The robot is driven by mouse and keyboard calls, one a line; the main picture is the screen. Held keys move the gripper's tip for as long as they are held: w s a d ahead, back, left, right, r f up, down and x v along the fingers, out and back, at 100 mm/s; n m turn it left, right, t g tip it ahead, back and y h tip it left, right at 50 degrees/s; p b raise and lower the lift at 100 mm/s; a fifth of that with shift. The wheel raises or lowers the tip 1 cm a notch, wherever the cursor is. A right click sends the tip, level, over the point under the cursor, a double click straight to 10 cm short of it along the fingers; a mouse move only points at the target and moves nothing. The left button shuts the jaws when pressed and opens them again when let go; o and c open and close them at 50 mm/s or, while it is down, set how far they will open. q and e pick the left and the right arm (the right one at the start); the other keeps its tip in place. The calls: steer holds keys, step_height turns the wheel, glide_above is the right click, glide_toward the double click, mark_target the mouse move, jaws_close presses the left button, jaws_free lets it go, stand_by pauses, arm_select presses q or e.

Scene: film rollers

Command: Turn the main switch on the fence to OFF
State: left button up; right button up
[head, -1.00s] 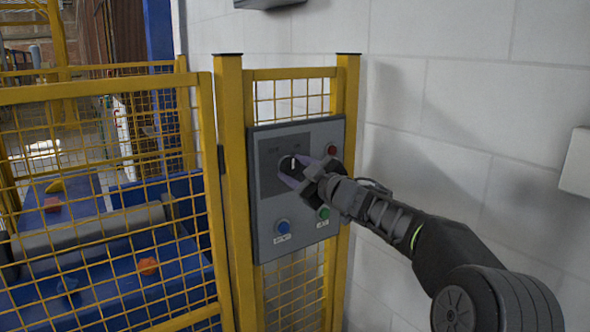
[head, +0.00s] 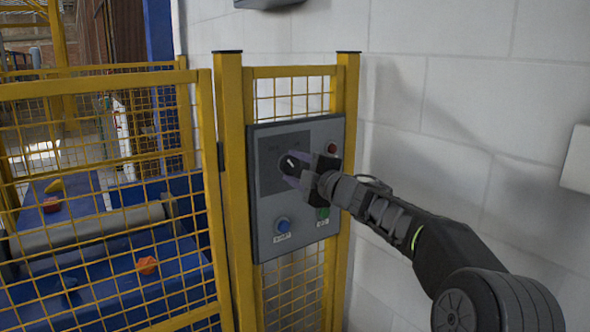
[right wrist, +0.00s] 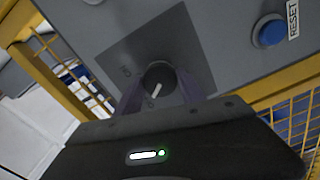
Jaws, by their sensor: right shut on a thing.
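The main switch (head: 291,161) is a round dark knob with a white mark, on a darker square of the grey control panel (head: 266,225) mounted on the yellow fence. My right gripper (head: 293,170) is shut on the knob, with a finger on either side. The right wrist view also shows the knob (right wrist: 158,80) between the fingers, its white mark tilted. A small label beside it there is too blurred to read surely. In the head view the white mark leans to the upper left. My left gripper is not in view.
The panel also carries a blue button (head: 283,225), labelled RESET in the right wrist view, a green button (head: 323,213) and a red one (head: 332,149). Yellow mesh fence (head: 100,90) stands at left, before a blue conveyor with a roller. A white block wall (head: 450,110) is at right.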

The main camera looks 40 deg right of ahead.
stand_by(0.3)
steer(key=o, duration=1.4)
steer(key=shift+c, duration=0.2)
steer(key=s, duration=0.7)
steer(key=shift+s, duration=0.4)
steer(key=shift+a, duration=0.1)
